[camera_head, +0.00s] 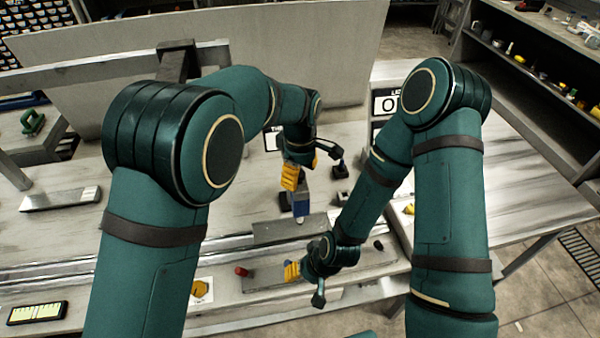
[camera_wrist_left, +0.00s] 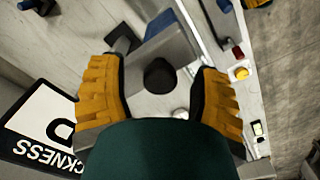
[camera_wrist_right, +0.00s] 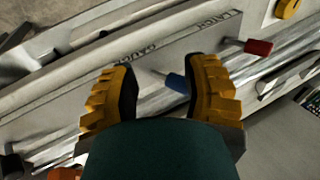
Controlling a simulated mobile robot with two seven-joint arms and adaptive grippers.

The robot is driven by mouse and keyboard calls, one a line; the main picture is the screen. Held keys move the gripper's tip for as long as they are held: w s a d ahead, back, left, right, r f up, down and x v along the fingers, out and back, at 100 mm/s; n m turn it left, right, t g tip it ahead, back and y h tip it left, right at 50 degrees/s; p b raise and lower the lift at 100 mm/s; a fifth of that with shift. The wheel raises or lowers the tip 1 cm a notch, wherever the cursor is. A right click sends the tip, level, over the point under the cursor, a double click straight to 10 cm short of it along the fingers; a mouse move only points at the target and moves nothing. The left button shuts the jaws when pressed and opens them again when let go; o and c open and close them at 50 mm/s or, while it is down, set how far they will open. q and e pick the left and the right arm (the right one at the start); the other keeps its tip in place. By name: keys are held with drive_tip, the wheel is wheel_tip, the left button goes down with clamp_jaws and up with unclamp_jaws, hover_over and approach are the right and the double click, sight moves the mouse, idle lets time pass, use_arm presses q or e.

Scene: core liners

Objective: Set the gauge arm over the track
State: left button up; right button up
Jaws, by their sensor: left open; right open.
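My left gripper (camera_head: 290,180) is open near the middle of the bench. In the left wrist view, a grey arm-like bar with a black round knob (camera_wrist_left: 160,75) shows between its open fingers (camera_wrist_left: 160,95); I cannot tell whether they touch. In the head view, a grey piece with a blue end (camera_head: 301,208) shows just below this gripper. My right gripper (camera_head: 292,270) is open low over the rail. In the right wrist view, a blue peg (camera_wrist_right: 177,83) shows between its fingers (camera_wrist_right: 160,90), beside the metal track (camera_wrist_right: 150,104) and a plate lettered GAUGE (camera_wrist_right: 110,72).
A red peg (camera_head: 242,271) stands left of the right gripper. A yellow hexagon (camera_head: 200,288) on a white card and a small display (camera_head: 37,312) lie at the front left. My arms hide much of the bench.

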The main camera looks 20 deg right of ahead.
use_arm(q)
wheel_tip(320, 180, up, 12)
idle(0.5)
drive_tip(key=shift+f, duration=0.1)
